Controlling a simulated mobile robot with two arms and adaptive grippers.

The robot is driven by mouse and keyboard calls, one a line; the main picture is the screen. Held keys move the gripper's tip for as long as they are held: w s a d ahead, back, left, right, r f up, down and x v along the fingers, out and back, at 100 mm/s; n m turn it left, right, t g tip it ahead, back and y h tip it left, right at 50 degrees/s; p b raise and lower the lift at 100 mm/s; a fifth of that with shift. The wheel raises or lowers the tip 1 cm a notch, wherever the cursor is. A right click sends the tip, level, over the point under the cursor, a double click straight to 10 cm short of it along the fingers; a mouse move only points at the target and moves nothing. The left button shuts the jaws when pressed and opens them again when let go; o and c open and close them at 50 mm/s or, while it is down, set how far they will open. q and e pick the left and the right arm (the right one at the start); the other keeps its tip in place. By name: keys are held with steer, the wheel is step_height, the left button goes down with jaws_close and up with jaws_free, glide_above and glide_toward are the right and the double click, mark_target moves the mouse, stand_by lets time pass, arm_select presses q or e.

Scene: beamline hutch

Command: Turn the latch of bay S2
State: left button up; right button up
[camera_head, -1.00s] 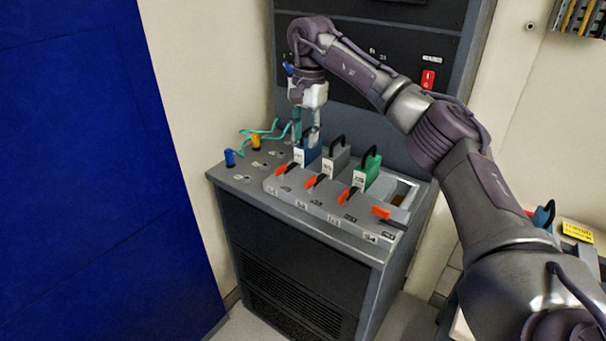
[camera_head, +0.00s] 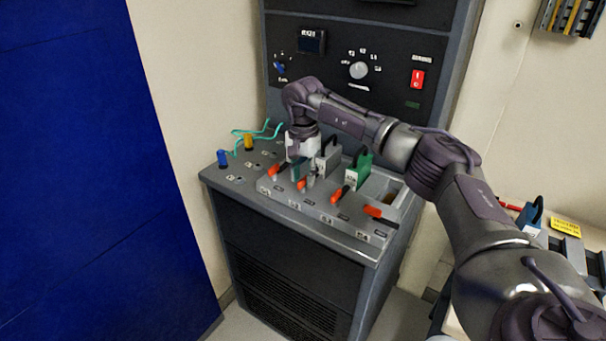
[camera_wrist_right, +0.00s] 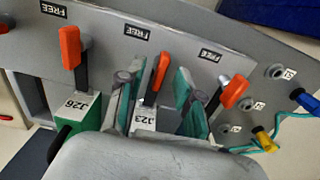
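The latch of bay S2 (camera_head: 302,184) has an orange handle and is second from the left in the row on the sloped panel. In the right wrist view this latch (camera_wrist_right: 159,72) stands by the grey module marked J23 (camera_wrist_right: 145,119), under a plate reading FREE. My right gripper (camera_head: 303,173) points down at it. In the right wrist view the gripper (camera_wrist_right: 155,88) is open, with one teal-padded finger on each side of the latch; contact cannot be told. The gripper hides the S1 module. My left gripper is not in view.
Neighbouring latches are S1 (camera_head: 279,170), S3 (camera_head: 338,195) and S4 (camera_head: 376,211). A green module (camera_head: 358,168) stands in S3; S4's slot looks empty. Blue (camera_head: 222,158) and yellow (camera_head: 248,142) plugs with teal cables lie left.

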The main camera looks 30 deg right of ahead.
steer(key=shift+f, duration=0.15)
steer(key=shift+c, duration=0.3)
jaws_close()
